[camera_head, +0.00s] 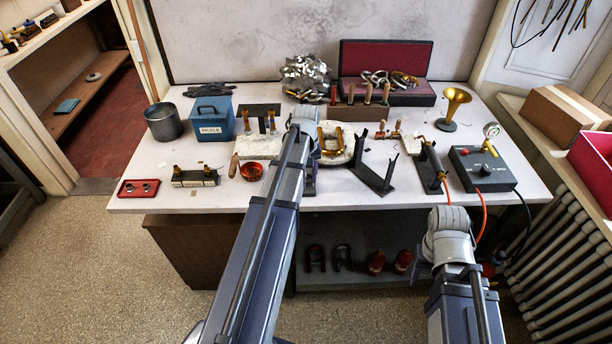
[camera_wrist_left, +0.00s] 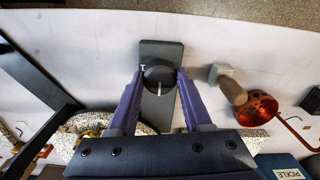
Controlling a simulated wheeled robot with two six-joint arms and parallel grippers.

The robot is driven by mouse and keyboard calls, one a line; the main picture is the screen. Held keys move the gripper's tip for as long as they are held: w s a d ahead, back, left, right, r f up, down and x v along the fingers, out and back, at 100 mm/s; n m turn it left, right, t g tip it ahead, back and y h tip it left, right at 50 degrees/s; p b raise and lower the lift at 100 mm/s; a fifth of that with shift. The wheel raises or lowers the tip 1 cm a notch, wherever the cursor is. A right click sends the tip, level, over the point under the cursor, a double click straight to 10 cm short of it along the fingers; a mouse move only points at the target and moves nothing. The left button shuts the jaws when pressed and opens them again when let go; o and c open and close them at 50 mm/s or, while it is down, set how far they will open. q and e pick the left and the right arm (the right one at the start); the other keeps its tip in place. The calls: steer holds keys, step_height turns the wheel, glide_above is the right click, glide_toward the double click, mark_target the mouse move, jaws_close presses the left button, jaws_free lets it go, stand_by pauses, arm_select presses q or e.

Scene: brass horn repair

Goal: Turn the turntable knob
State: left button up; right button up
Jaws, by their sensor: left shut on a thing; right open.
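The turntable knob (camera_wrist_left: 158,73) is a dark round knob with a white pointer mark, set on a grey rectangular base (camera_wrist_left: 160,48). In the left wrist view, my left gripper (camera_wrist_left: 160,80) has its two purple fingers shut on the knob, one at each side. In the head view the knob is hidden behind my left arm. The pale speckled turntable (camera_head: 336,157) carries a brass U-shaped piece, and part of it shows at the lower left of the wrist view. My right arm comes in at the lower right of the head view; its gripper does not show.
A dark V-shaped stand (camera_head: 374,178) is right of the turntable. A control box (camera_head: 482,170) is farther right. The table's front edge strip is mostly clear.

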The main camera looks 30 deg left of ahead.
arm_select(q)
jaws_close()
steer(key=shift+m, duration=0.4)
steer(key=m, duration=0.3)
steer(key=shift+m, duration=0.4)
steer(key=m, duration=0.3)
steer(key=shift+m, duration=0.3)
steer(key=m, duration=0.5)
steer(key=shift+m, duration=2.4)
